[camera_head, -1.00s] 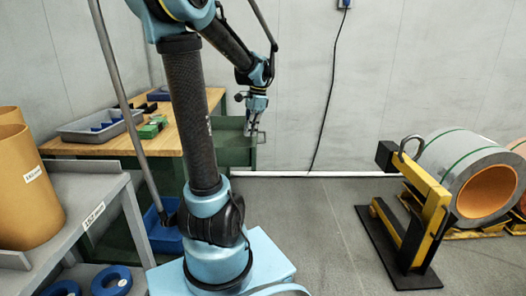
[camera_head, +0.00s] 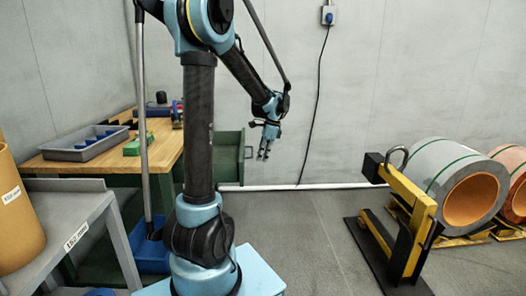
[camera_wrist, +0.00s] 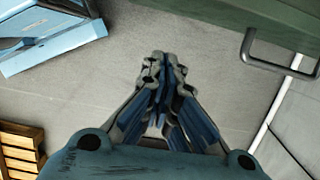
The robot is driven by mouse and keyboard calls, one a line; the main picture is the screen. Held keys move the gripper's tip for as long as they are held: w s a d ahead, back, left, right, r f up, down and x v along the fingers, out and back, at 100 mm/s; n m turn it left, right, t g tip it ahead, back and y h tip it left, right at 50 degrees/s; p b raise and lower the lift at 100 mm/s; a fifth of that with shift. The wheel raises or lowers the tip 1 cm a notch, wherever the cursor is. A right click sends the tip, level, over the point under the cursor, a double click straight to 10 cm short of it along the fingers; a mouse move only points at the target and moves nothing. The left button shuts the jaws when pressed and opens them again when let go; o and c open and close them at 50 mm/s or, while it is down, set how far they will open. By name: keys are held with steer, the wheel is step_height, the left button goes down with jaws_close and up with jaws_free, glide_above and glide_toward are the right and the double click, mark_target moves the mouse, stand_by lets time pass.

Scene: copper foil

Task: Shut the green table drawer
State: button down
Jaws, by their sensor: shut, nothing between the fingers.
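The green table drawer (camera_head: 229,152) sticks out from the right side of the wooden-topped table (camera_head: 165,150), so it stands open. Its metal handle is on the right-hand face; it shows in the wrist view (camera_wrist: 281,68) at the upper right, on the green drawer front (camera_wrist: 230,18). My gripper (camera_head: 263,157) hangs fingers down just right of the drawer, apart from the handle in the wrist view. In the wrist view my gripper (camera_wrist: 162,62) has its fingers together and holds nothing. My arm hides part of the table and drawer.
A grey tray (camera_head: 85,150) and a green box (camera_head: 138,144) lie on the table. A grey shelf (camera_head: 70,213) stands at the left. A yellow and black stand (camera_head: 408,205) and a large coil (camera_head: 422,170) are at the right. The floor between is clear.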

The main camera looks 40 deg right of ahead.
steer(key=w+a+f, duration=0.2)
steer(key=a+f, duration=0.1)
steer(key=a, duration=0.1)
steer(key=shift+w+f, duration=0.25)
steer(key=shift+f, duration=0.1)
steer(key=shift+a, duration=0.1)
